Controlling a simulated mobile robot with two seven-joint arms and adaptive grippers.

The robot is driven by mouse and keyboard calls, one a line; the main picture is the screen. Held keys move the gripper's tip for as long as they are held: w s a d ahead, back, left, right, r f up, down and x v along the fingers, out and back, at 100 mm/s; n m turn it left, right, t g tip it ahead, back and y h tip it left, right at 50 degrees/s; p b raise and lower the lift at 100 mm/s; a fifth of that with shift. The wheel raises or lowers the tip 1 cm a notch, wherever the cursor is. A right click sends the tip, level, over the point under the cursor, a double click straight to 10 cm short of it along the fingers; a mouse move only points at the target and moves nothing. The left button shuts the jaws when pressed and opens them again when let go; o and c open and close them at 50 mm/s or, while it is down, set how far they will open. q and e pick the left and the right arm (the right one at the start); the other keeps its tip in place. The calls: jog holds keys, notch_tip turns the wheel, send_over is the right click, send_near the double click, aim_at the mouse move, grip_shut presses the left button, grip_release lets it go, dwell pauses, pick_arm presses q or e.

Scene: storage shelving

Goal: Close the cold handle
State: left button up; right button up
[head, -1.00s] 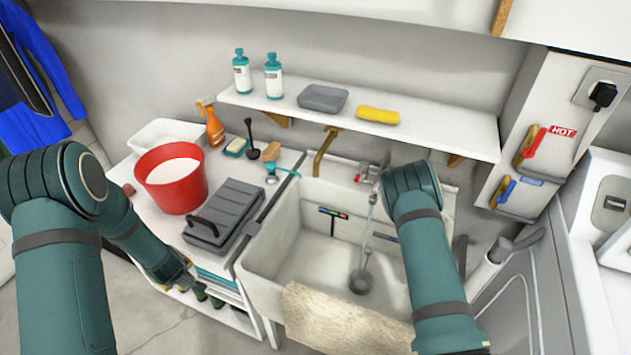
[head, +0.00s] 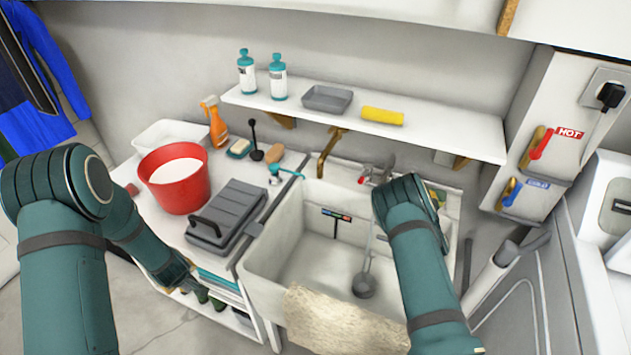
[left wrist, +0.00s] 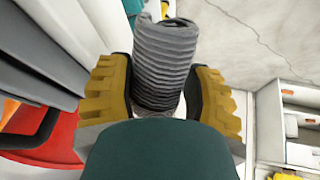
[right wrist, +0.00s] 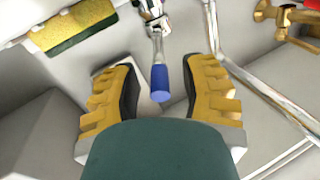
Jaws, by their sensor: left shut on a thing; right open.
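A blue-tipped lever (right wrist: 160,83) on a chrome fitting shows in the right wrist view, between the open fingers of my right gripper (right wrist: 160,95). The lever appears clear of both fingers. In the head view my right wrist hides this lever; a red tap lever (head: 364,178) shows just left of the wrist. Another blue handle (head: 512,191) sits on the wall box, below a red handle (head: 541,143) labelled HOT. My left gripper (left wrist: 165,95) is shut on a grey ribbed roll (left wrist: 155,55), low beside the counter.
A yellow-green sponge (right wrist: 75,25) lies near the right gripper. A red bucket (head: 160,193) and grey case (head: 232,213) stand on the left counter.

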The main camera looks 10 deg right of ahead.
grip_shut()
